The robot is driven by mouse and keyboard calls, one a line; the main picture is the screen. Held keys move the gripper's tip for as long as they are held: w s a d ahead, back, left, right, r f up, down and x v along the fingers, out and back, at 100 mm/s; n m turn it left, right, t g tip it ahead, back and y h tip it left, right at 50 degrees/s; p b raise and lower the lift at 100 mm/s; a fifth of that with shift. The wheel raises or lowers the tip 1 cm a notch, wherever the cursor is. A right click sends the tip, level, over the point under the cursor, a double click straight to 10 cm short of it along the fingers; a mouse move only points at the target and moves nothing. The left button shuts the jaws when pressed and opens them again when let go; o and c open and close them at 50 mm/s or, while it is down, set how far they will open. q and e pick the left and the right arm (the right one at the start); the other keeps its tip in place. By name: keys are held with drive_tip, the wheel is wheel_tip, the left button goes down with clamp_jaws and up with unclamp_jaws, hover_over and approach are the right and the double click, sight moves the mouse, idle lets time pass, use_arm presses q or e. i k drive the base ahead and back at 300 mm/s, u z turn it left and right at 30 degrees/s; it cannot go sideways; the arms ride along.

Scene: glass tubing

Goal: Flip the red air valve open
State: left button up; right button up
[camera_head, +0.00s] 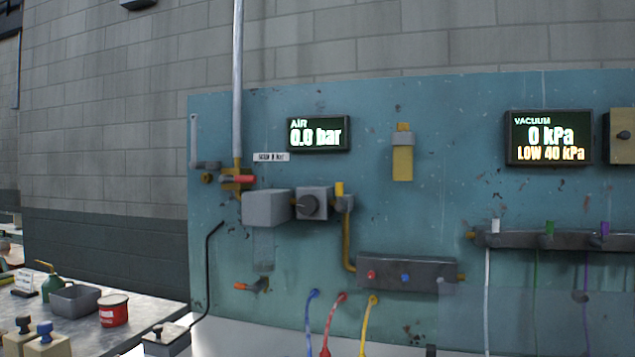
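The red air valve handle (238,179) is on the brass fitting of the vertical grey pipe (238,80), at the left of the teal panel (440,110). The handle lies roughly horizontal, across the upright pipe. The air display (318,133) to its right reads 0.0 bar. A small white label (271,157) sits just above and right of the handle; its print is too small to read surely. Neither of my grippers shows in the head view.
Below the valve are a grey box (266,208) and a regulator with a dark knob (308,206). A manifold (408,273) sits lower right. The vacuum display (548,137) reads 0 kPa, LOW 40 kPa. A bench with a red tin (113,310) and grey tray (75,300) stands left.

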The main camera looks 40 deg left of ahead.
sight(224, 179)
drive_tip(key=z, duration=1.5)
drive_tip(key=k, duration=1.5)
drive_tip(key=u, duration=2.25)
drive_tip(key=i, duration=0.5)
